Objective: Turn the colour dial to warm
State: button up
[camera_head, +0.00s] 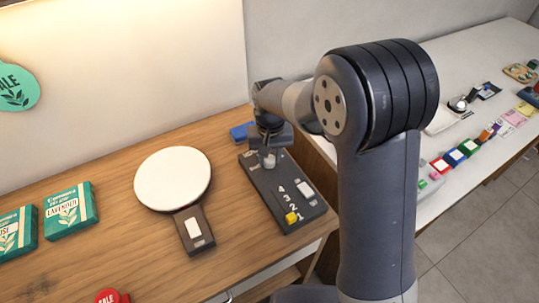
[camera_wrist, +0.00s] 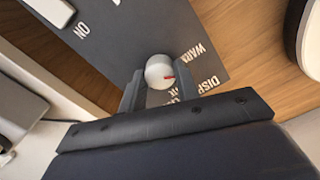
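Other lettering below is partly hidden by my gripper. My gripper (camera_wrist: 160,82) has one finger on each side of the dial, with no clear gap showing. In the head view my gripper (camera_head: 269,146) is over the far end of the panel (camera_head: 268,186).
The panel also carries a yellow knob (camera_head: 292,217) by the numbers and a white switch (camera_head: 305,187). A round white lamp or mirror (camera_head: 173,178) stands left. Green boxes (camera_head: 69,210) are further left. A white counter (camera_head: 403,205) with small items is right.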

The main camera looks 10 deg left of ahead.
aim_at(270, 158)
jog(key=o, duration=0.4)
jog(key=shift+o, duration=0.2)
notch_tip(270, 158, up, 11)
dwell(0.3)
jog(key=shift+f, duration=0.2)
notch_tip(270, 158, down, 10)
jog(key=shift+f, duration=0.35)
dwell(0.4)
